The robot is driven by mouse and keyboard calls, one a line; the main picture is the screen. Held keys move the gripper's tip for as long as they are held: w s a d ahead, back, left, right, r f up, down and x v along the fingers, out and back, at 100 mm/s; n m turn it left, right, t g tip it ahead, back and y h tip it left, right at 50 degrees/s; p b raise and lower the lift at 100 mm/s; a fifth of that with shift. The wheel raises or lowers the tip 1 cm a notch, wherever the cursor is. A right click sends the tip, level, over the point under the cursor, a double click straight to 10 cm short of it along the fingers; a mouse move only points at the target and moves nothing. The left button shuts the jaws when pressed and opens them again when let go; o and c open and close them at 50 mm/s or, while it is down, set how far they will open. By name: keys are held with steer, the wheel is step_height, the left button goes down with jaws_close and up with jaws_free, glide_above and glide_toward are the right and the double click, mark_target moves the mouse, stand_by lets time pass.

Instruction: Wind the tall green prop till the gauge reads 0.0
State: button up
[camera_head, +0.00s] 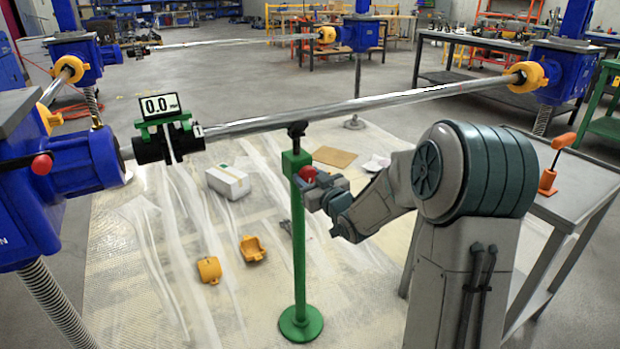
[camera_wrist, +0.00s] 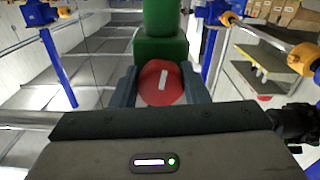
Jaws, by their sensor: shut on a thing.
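The tall green prop (camera_head: 299,240) stands upright on a round green base on the floor. Its dark head (camera_head: 297,129) is under the long shiny shaft and appears to touch it. The gauge (camera_head: 159,106) sits on the left part of the shaft and reads 0.0. My gripper (camera_head: 312,186) is at the prop's upper block, with its jaws shut on the red knob (camera_head: 307,174). In the wrist view the red knob (camera_wrist: 161,82) has a white mark and sits between the two fingers, with the green block behind it.
Blue screw jacks (camera_head: 565,72) carry the shaft at both ends. A grey table (camera_head: 585,185) with an orange-handled tool (camera_head: 551,165) stands at the right. A white box (camera_head: 228,181) and yellow covers (camera_head: 253,248) lie on the floor sheet left of the prop.

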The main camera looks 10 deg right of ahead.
steer(key=shift+m+p, duration=0.3)
steer(key=shift+m, duration=0.6)
steer(key=o, duration=1)
steer(key=p+v, duration=0.3)
steer(key=v, duration=1.1)
steer(key=shift+r, duration=0.1)
stand_by(0.4)
